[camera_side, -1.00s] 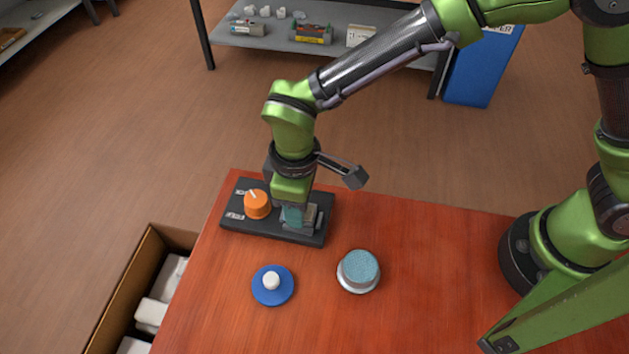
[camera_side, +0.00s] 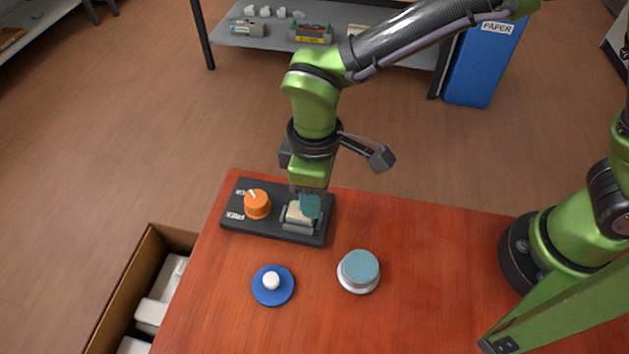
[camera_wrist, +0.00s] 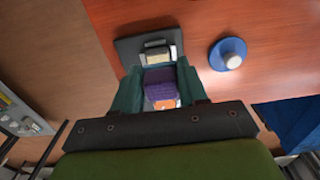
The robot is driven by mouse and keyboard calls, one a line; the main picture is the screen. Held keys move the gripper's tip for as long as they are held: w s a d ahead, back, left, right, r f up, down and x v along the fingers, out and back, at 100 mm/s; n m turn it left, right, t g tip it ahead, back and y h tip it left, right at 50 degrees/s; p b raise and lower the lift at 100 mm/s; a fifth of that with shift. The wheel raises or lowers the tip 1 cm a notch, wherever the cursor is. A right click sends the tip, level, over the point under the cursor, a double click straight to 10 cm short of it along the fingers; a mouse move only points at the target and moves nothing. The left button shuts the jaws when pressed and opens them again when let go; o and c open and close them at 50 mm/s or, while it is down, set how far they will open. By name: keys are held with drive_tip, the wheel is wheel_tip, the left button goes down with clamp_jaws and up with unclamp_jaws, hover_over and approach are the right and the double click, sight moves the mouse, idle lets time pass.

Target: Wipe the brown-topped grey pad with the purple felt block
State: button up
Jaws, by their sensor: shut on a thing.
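A purple felt block (camera_wrist: 160,86) sits between the teal fingers of my gripper (camera_side: 309,204), which is shut on it. In the side view the fingers hide the block. The grey pad (camera_side: 297,226) with a pale brown top lies on the right part of a black base, partly behind my fingers. In the wrist view the pad (camera_wrist: 157,55) shows just beyond the block. My gripper is over the pad's back right side; the block looks slightly above it, but I cannot tell if they touch.
An orange knob (camera_side: 257,204) stands on the left of the black base (camera_side: 262,231). A blue disc with a white knob (camera_side: 272,285) and a teal-topped round piece (camera_side: 359,269) stand nearer the front. An open carton (camera_side: 118,290) is left of the red table.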

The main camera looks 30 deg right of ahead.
drive_tip(key=shift+r, duration=1.95)
drive_tip(key=w+d+r+m, duration=0.2)
drive_tip(key=d+m, duration=0.1)
drive_tip(key=d, duration=0.7)
drive_tip(key=w+d+r+m, duration=0.2)
drive_tip(key=w+d+m, duration=0.1)
drive_tip(key=d, duration=0.7)
drive_tip(key=w+d+r+m, duration=0.1)
drive_tip(key=w+d+m, duration=0.2)
drive_tip(key=d, duration=0.7)
drive_tip(key=shift+w+d+r, duration=0.15)
drive_tip(key=shift+r, duration=0.25)
